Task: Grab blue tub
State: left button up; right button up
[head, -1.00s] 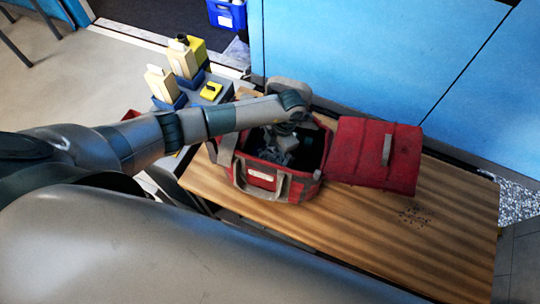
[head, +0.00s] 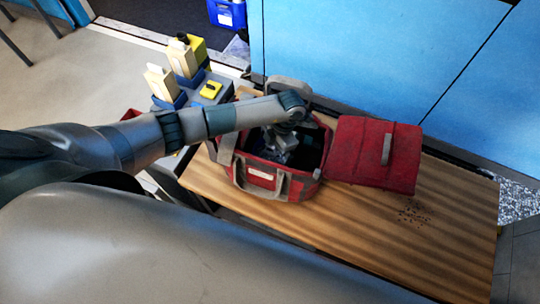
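A blue tub (head: 228,13) with a white label stands on the dark floor at the top of the head view, cut off by the upper edge. My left arm comes in from the left and reaches over the wooden table. My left gripper (head: 281,151) points down into the open red bag (head: 276,186), well away from the blue tub. Its fingertips are small and in the bag's shadow, so I cannot tell whether they are open or shut, or hold anything. My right gripper is not in view.
The bag's red lid (head: 372,155) lies folded open to the right on the wooden table (head: 350,225). Dark specks (head: 413,214) lie on the table. Beige-and-blue brushes (head: 163,85) and a yellow item (head: 210,90) stand on a grey surface. Blue panels (head: 380,60) stand behind.

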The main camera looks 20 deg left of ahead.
pick_arm(q)
jog(key=shift+r, duration=0.1)
notch_tip(320, 180, up, 18)
jog(key=b, duration=0.4)
dwell(0.7)
